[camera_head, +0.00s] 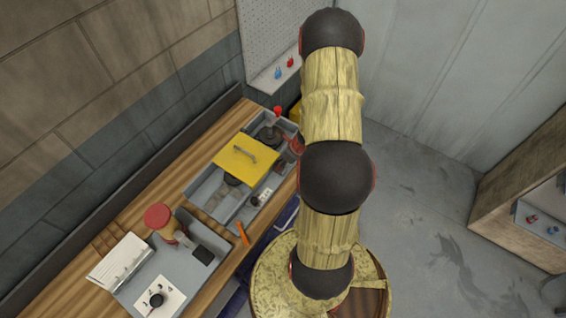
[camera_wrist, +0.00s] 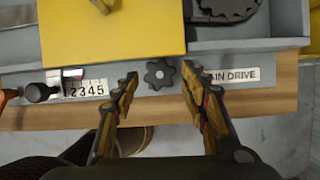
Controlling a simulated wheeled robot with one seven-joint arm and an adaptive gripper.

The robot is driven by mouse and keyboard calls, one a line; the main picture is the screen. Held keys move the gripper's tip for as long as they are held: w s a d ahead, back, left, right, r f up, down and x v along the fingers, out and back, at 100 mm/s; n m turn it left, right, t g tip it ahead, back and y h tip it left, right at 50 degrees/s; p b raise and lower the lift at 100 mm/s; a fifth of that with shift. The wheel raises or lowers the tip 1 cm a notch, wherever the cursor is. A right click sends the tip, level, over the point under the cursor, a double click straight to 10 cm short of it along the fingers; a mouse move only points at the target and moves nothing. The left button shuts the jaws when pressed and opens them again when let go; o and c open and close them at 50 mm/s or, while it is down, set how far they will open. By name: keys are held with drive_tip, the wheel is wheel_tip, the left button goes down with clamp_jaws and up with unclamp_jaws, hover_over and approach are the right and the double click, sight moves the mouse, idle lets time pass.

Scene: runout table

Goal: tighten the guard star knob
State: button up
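The dark star knob (camera_wrist: 159,73) is on the grey front face of the machine, just below the yellow guard (camera_wrist: 115,28). My gripper (camera_wrist: 159,74) is open, with one fingertip left of the knob and one right of it. Gaps show between the knob and both fingertips, and nothing is held. The depth between fingertips and knob is hard to judge. In the head view, the yellow guard (camera_head: 240,160) lies over the grey machine on the bench. I cannot make out the star knob there.

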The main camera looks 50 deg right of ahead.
drive_tip(key=c, duration=0.9)
drive_tip(key=shift+f+m+b, duration=0.2)
drive_tip(key=shift+m+b, duration=0.3)
drive_tip(key=shift+b, duration=0.6)
drive_tip(key=m+b, duration=0.1)
drive_tip(key=m+h+b, duration=0.1)
drive_tip(key=b, duration=0.1)
drive_tip(key=shift+a+r, duration=0.2)
drive_tip(key=o, duration=1.1)
drive_tip(key=shift+o, duration=0.2)
